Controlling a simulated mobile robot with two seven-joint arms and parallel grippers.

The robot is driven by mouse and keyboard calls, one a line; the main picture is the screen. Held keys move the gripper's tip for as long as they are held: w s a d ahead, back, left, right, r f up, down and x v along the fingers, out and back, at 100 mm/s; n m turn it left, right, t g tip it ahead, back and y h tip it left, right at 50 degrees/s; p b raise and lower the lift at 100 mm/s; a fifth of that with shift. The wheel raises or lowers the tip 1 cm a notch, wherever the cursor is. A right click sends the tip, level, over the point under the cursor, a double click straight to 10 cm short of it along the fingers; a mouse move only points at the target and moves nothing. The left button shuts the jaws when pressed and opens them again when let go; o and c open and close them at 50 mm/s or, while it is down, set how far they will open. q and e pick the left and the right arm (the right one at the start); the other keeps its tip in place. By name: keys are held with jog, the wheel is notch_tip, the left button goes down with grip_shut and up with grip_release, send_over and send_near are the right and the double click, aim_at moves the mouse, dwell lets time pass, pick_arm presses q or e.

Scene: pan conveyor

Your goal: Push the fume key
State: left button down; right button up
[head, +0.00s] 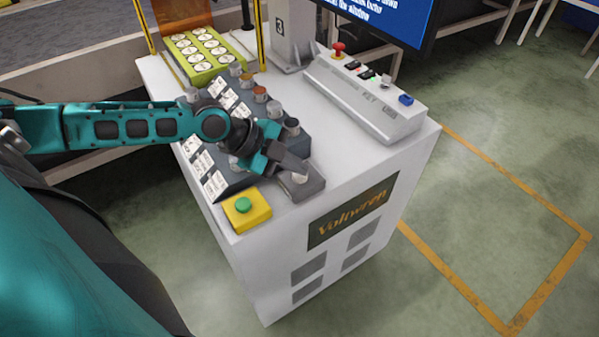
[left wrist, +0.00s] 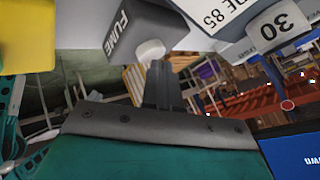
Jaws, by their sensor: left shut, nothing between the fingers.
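The fume key is a white round button (left wrist: 150,51) on a dark grey box (left wrist: 135,22) lettered FUME in the left wrist view. In the head view the grey box (head: 313,187) stands at the near right of the sloped key panel, and its pale button (head: 299,178) shows just below my fingertips. My left gripper (head: 296,170) is shut and empty, its fingers pointing at the button. It also shows in the left wrist view (left wrist: 158,68), with the tips at the button's edge. I cannot tell whether they touch it. My right gripper is out of view.
A yellow box with a green button (head: 243,205) stands at the near left corner. The key panel (head: 221,164) has several knobs and labelled cards. A long grey console (head: 365,100) with a red mushroom button lies to the right, with bare white cabinet top (head: 345,150) between.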

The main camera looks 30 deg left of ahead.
aim_at(295, 176)
pick_arm(q)
jog(key=shift+f, duration=0.3)
jog(key=shift+r, duration=0.1)
jog(key=shift+r+p, duration=0.35)
jog(key=shift+p, duration=0.05)
notch_tip(295, 176, up, 6)
jog(key=p, duration=0.5)
jog(key=shift+r, duration=0.1)
dwell(0.4)
